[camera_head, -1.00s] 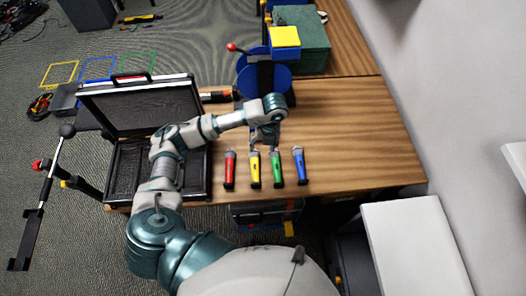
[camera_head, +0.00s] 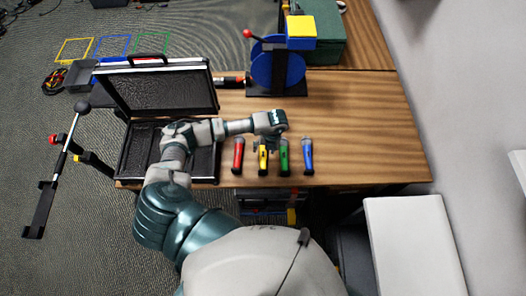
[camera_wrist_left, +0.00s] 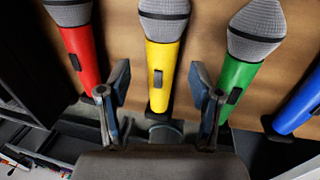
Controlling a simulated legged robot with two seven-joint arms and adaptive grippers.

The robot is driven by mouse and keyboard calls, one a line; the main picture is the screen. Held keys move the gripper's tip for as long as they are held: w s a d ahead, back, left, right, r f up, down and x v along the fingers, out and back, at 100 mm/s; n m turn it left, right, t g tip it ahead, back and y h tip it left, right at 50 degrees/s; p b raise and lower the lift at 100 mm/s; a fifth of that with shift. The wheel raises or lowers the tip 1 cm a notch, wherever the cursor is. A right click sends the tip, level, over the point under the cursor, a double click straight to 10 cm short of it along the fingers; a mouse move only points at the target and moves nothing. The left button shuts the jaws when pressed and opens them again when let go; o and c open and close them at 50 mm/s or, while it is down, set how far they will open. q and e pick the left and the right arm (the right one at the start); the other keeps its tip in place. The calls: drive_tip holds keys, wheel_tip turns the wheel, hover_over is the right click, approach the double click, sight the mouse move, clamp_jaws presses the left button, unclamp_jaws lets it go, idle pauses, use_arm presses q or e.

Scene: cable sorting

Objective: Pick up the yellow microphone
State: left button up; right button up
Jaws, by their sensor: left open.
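The yellow microphone (camera_head: 263,160) lies on the wooden table in a row between the red microphone (camera_head: 239,155) and the green microphone (camera_head: 284,156). In the left wrist view the yellow microphone (camera_wrist_left: 160,70) has a grey mesh head and a dark switch, with its tail pointing towards me. My left gripper (camera_wrist_left: 160,82) is open, with one finger on each side of the yellow handle. I see no finger closed on it. In the head view my left gripper (camera_head: 268,142) is over the yellow microphone, partly hidden by its own wrist. My right gripper is not in view.
A blue microphone (camera_head: 307,155) lies at the right end of the row. An open black case (camera_head: 219,150) stands to the left. A blue reel (camera_head: 277,68) and green box (camera_head: 322,35) are behind. The table's right side (camera_head: 370,130) is clear.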

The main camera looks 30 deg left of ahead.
sight(264, 151)
use_arm(q)
wheel_tip(264, 151, down, 2)
drive_tip(key=shift+s+a+f, duration=0.1)
drive_tip(key=shift+f, duration=0.45)
clamp_jaws()
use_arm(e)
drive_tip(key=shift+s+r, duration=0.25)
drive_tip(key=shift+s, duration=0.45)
use_arm(q)
drive_tip(key=shift+r, duration=0.2)
